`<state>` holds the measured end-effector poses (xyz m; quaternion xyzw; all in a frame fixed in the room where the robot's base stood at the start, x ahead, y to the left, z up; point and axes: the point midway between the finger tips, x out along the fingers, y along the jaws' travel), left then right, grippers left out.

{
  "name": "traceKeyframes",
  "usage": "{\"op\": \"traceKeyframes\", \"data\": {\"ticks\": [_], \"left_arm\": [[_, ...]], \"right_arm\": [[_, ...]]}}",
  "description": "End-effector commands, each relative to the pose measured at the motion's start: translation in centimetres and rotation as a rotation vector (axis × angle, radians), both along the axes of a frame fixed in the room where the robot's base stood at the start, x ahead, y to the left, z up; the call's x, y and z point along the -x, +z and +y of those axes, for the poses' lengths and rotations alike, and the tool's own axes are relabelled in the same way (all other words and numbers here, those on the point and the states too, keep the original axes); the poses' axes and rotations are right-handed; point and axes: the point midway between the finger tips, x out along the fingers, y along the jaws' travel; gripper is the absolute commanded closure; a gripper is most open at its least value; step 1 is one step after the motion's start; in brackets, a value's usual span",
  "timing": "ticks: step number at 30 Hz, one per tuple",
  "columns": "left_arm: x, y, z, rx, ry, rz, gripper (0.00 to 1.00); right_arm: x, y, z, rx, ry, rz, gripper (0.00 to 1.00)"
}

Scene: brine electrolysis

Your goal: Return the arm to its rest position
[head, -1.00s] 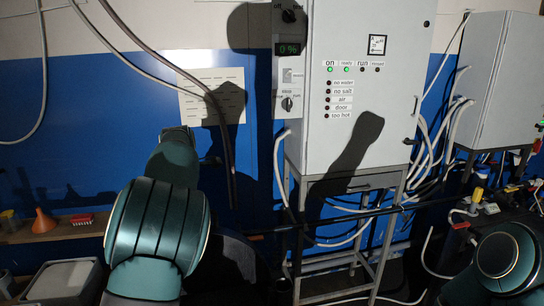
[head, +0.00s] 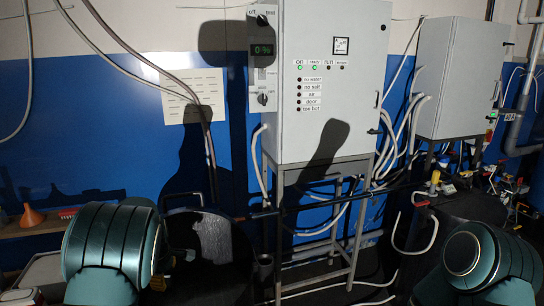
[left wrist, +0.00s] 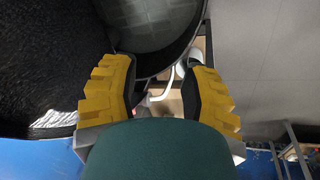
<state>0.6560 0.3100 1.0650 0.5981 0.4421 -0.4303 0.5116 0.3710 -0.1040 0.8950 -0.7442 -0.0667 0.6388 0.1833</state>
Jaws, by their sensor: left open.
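My left arm (head: 110,250) shows in the head view as a dark green, ribbed link at the lower left, in front of the wall and a dark tank. My left gripper (left wrist: 160,85) shows clearly in the left wrist view. Its two yellow, ridged fingers with dark inner pads stand apart with nothing held between them. My right arm (head: 485,262) shows as a green joint at the lower right. The right gripper is out of view.
A grey control cabinet (head: 335,110) on a metal frame stands in the middle, a second cabinet (head: 462,80) to its right. A black tank (head: 238,265) stands behind my left arm. An orange funnel (head: 32,216) is on a shelf at left. Hoses hang around the cabinets.

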Motion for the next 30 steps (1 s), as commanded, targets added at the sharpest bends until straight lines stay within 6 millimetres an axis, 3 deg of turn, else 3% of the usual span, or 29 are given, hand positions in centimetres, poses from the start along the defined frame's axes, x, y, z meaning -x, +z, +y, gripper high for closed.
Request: {"op": "traceKeyframes", "data": {"ticks": [1, 6, 9, 13, 16, 21, 25, 30], "left_arm": [[1.7, -3.8, -0.3, 0.0, -0.057, 0.03, 0.54], [7.5, -13.7, -3.2, -0.004, -0.325, 0.095, 0.54], [11.6, -18.6, -5.8, 0.007, -0.509, 0.114, 0.54], [17.6, -23.6, -10.3, 0.035, -0.774, 0.103, 0.54], [22.0, -25.7, -14.1, 0.06, -0.978, 0.062, 0.54], [27.3, -26.4, -18.9, 0.087, -1.233, -0.041, 0.54], [29.0, -26.1, -20.5, 0.091, -1.32, -0.09, 0.54], [29.2, -25.8, -20.8, 0.089, -1.338, -0.102, 0.54]], "right_arm": [[0.1, -1.0, 0.0, 0.001, 0.001, 0.002, 0.53], [0.3, -3.0, 0.1, 0.002, 0.001, 0.006, 0.53], [0.3, -4.2, 0.1, 0.004, 0.001, 0.008, 0.53], [0.4, -6.0, 0.2, 0.005, 0.001, 0.01, 0.53], [0.5, -7.2, 0.2, 0.007, 0.002, 0.012, 0.53], [0.6, -8.6, 0.3, 0.009, 0.002, 0.014, 0.53], [0.6, -9.0, 0.3, 0.009, 0.003, 0.014, 0.53], [0.6, -8.9, 0.3, 0.009, 0.003, 0.013, 0.53]]}}
